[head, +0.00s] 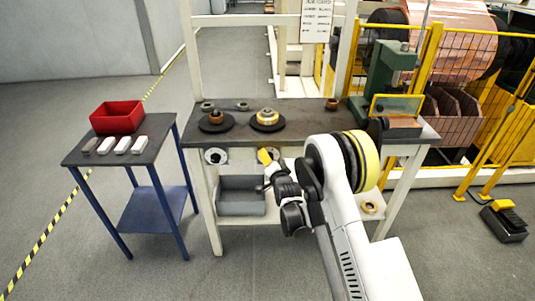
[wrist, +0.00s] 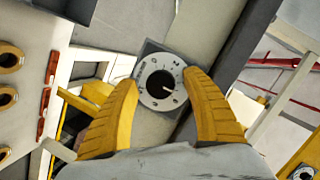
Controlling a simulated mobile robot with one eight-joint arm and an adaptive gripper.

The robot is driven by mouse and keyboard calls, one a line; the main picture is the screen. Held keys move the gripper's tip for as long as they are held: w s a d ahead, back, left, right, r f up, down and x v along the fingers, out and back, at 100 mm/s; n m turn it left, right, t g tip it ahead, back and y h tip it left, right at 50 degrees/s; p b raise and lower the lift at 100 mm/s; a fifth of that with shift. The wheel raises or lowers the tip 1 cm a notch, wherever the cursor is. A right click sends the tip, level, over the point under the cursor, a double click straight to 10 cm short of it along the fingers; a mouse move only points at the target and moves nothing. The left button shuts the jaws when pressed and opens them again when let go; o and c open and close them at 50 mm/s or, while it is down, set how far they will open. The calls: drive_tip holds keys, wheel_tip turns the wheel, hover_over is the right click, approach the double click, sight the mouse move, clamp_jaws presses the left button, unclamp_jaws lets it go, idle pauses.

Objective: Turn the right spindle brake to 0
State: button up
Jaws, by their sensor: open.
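In the wrist view a round white dial (wrist: 149,98) with a black knob (wrist: 158,83) in its middle sits on a grey plate. A light pointer mark on the knob points right and slightly down in that picture. The scale marks are too small to read. My gripper (wrist: 162,88) is open, with a yellow finger on each side of the dial and apart from the knob. In the head view my gripper (head: 264,156) is at the bench's front, right of the left dial (head: 215,156), and the right dial is mostly hidden behind it.
The dark bench top (head: 300,112) carries spools on black discs and a green press (head: 388,70). A grey bin (head: 240,196) is on the lower shelf. A side table with a red bin (head: 117,117) stands left. Yellow fencing (head: 465,90) is at the right.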

drive_tip(key=shift+w, duration=0.1)
drive_tip(key=c, duration=1.2)
drive_tip(key=shift+r, duration=0.1)
